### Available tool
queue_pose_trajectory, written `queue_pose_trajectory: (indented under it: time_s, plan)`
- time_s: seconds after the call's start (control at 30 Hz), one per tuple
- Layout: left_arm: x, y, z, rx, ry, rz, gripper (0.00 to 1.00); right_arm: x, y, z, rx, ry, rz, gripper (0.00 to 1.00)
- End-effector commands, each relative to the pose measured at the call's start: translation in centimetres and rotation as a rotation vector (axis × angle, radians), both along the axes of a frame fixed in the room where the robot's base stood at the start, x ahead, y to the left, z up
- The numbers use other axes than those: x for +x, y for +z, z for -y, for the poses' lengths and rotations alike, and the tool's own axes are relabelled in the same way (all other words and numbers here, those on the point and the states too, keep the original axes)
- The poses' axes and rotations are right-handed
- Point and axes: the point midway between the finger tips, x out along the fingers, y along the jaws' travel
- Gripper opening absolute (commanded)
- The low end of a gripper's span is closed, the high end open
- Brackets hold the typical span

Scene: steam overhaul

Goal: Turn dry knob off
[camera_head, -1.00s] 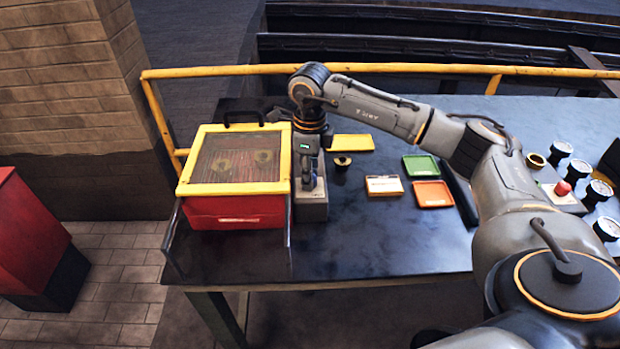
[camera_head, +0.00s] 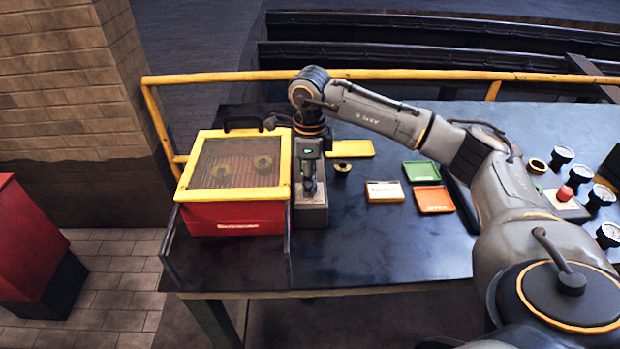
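The dryer is a red box (camera_head: 237,217) with a yellow-framed clear lid (camera_head: 283,192), at the left of the table. Two round brass-coloured parts (camera_head: 262,162) show through the lid. A grey control block (camera_head: 312,215) stands against its right side. My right gripper (camera_head: 309,190) points down at the top of this block. The dry knob is not visible; the gripper covers the top of the block. I cannot tell whether the fingers are shut on anything. My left gripper is not in view.
A yellow tray (camera_head: 352,148), a brass part (camera_head: 342,168), a white-and-orange box (camera_head: 385,191), a green tray (camera_head: 421,171) and an orange tray (camera_head: 434,199) lie right of the block. Several gauges (camera_head: 609,234) and a red button (camera_head: 581,173) are far right. A yellow rail (camera_head: 230,75) runs behind.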

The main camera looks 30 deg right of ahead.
Motion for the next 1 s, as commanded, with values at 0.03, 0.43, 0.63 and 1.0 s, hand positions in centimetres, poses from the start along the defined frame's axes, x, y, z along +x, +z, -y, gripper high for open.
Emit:
queue_pose_trajectory:
  time_s: [0.03,0.43,0.63,1.0]
  plan:
    - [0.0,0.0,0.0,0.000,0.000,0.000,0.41,0.0,0.0,0.0,0.000,0.000,0.000,0.41]
    - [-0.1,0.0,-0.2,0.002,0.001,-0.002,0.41,0.1,2.4,0.0,0.001,-0.001,0.003,0.41]
    - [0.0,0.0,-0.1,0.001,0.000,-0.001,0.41,0.1,6.7,0.0,0.001,0.000,0.005,0.41]
    - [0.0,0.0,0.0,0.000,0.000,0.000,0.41,0.0,11.7,0.0,0.000,0.000,0.000,0.41]
